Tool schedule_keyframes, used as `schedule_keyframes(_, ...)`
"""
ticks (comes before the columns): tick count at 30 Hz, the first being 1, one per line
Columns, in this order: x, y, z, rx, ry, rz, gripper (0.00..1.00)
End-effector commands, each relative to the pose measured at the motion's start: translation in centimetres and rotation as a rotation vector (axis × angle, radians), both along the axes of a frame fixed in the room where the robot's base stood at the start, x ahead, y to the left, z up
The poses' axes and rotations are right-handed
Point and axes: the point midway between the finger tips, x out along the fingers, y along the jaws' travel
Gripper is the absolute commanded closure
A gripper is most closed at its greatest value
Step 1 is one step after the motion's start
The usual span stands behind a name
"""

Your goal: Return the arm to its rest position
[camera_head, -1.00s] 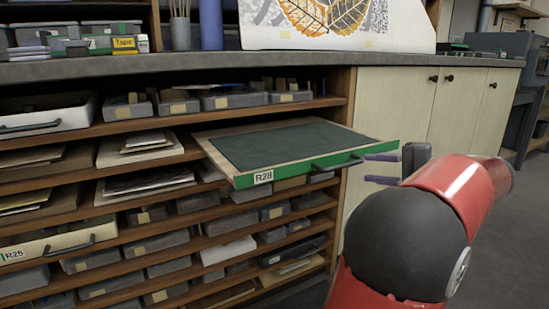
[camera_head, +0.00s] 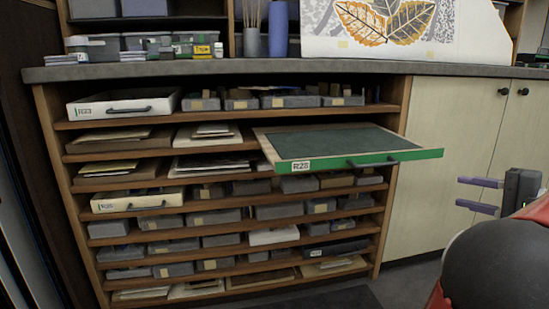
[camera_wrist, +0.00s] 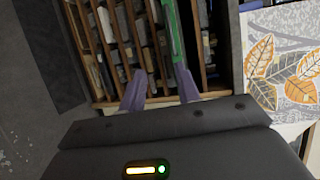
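My gripper (camera_head: 480,195) is at the right in the head view, in front of the pale cupboard doors. Its two purple fingers are apart with nothing between them. My red and black arm runs down to the lower right corner. The green-fronted drawer R28 (camera_head: 425,155) sticks out of the shelf unit, left of my gripper and clear of it. The gripper (camera_wrist: 161,92) also shows in the wrist view, its fingers spread before the shelves, with the green drawer front (camera_wrist: 174,35) beyond the right finger.
The shelf unit (camera_head: 392,190) holds several grey boxes, papers and white-fronted drawers (camera_head: 125,108). A grey countertop (camera_head: 250,69) above carries tubs, a blue cylinder (camera_head: 278,30) and a leaf print (camera_head: 390,25). Floor (camera_head: 405,283) shows free at the lower right.

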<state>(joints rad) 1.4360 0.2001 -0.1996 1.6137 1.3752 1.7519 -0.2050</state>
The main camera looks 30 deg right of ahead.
Motion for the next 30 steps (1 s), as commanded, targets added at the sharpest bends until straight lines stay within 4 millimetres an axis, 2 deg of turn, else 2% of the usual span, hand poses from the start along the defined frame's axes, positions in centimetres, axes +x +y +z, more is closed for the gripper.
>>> schedule_keyframes(2, 0.2, 0.1, 0.0, -0.001, 0.002, 0.003, 0.68)
schedule_keyframes(11, 4.0, 4.1, -0.2, -0.006, 0.095, 0.081, 0.68)
schedule_keyframes(17, 7.2, 8.8, -0.6, -0.031, 0.197, 0.166, 0.68)
schedule_keyframes(20, 8.9, 12.1, -1.0, -0.058, 0.264, 0.224, 0.68)
schedule_keyframes(23, 10.4, 16.4, -1.6, -0.107, 0.349, 0.296, 0.68)
schedule_keyframes(26, 11.4, 22.0, -2.5, -0.199, 0.453, 0.394, 0.68)
schedule_keyframes(27, 11.5, 24.5, -2.9, -0.251, 0.497, 0.438, 0.68)
schedule_keyframes(30, 10.8, 30.2, -4.2, -0.412, 0.595, 0.545, 0.68)
